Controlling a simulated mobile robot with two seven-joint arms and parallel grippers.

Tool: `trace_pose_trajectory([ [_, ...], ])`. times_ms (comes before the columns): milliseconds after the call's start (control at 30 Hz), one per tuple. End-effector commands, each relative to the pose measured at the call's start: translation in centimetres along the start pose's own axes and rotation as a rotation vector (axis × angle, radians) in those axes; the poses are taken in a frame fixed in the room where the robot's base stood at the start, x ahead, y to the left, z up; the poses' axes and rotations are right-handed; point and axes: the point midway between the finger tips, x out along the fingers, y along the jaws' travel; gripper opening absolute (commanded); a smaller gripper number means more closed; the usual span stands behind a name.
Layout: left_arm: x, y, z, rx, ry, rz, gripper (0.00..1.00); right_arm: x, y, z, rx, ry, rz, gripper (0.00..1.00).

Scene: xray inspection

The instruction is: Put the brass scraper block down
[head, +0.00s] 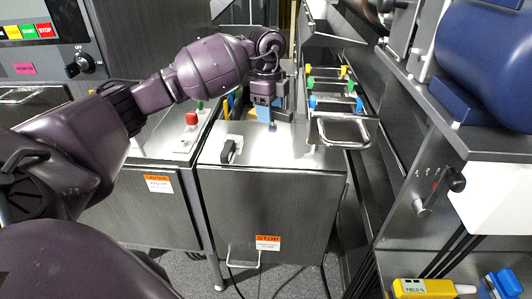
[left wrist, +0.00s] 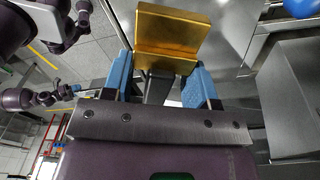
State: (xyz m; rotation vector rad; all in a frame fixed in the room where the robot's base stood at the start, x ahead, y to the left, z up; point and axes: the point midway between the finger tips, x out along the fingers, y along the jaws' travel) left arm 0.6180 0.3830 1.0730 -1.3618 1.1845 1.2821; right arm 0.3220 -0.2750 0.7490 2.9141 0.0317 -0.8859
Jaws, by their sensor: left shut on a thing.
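The brass scraper block (left wrist: 172,35) is a gold-coloured, stepped piece at the top of the left wrist view. My left gripper (left wrist: 168,85) has its two blue fingers shut on it, one at each side of its near end. In the head view my left gripper (head: 272,114) points down over the far part of the steel cabinet top (head: 285,152). The block cannot be made out there, and I cannot tell whether it touches a surface. Purple arm parts at the left of the left wrist view are too small to show a gripper's state.
A black handle (head: 228,151) stands on the cabinet top. A red button (head: 191,118) is on the panel to the left. The front of the cabinet top is mostly clear.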

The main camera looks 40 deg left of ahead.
Motion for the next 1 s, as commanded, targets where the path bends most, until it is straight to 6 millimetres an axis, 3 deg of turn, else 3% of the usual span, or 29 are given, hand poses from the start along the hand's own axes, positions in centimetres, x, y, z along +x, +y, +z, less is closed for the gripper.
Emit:
trace_pose_trajectory([
  [367,4.5,-0.2,0.2,-0.016,0.001,0.002,0.31,-0.1,-0.1,1.3,0.002,-0.019,0.001,0.37],
  [633,6.8,-0.2,0.4,-0.016,0.001,0.001,0.31,0.1,-0.1,1.1,0.002,-0.015,0.0,0.37],
  [833,9.8,-0.2,0.6,-0.016,0.001,0.003,0.31,0.2,-0.2,1.1,0.002,-0.013,-0.002,0.37],
  [1000,10.5,-0.3,0.6,-0.015,0.001,-0.002,0.31,0.3,-0.2,0.9,0.001,-0.008,-0.002,0.37],
])
